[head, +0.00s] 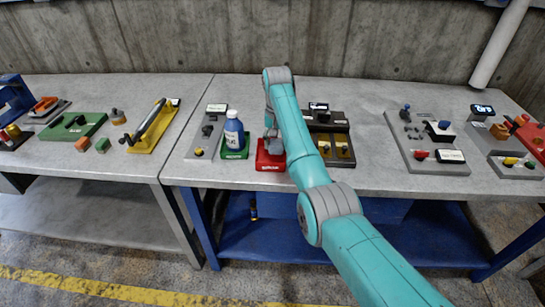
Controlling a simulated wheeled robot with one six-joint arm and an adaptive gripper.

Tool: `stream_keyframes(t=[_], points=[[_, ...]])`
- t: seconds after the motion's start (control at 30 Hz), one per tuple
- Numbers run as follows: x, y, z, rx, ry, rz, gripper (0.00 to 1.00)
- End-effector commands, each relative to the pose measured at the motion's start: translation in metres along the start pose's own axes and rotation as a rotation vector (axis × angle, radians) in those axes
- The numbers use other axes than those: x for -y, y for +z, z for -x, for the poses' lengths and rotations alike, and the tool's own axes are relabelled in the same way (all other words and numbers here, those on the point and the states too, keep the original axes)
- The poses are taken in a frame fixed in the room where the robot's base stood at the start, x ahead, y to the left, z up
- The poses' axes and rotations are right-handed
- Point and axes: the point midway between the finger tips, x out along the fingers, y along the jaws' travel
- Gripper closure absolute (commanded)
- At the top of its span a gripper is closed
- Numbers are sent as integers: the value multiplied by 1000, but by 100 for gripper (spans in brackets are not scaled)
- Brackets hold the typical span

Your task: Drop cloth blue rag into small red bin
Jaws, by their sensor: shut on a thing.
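The small red bin (264,168) sits near the front edge of the right-hand table, left of my teal arm. My gripper (272,146) points down over the red bin, at or just above its rim. The arm link and wrist partly cover the gripper, and its fingertips are hard to make out. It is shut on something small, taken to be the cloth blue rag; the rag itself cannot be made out. I cannot tell whether the held thing touches the bin.
A blue bottle (233,131) stands on a green base (235,153) close left of the red bin. A grey board (205,135) lies further left. A dark fixture (340,148) is close right of my arm. Bare tabletop (365,120) lies beyond it.

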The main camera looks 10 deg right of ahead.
Motion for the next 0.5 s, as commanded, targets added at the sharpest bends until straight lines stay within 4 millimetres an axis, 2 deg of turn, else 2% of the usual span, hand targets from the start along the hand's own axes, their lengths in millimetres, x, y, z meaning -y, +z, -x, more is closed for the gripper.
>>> stream_keyframes(t=[0.13, 0.17, 0.27, 0.5], points=[[0, 0, 0, 0, 0, 0, 77], [0, 0, 0, 0, 0, 0, 46], [0, 0, 0, 0, 0, 0, 21], [0, 0, 0, 0, 0, 0, 20]])
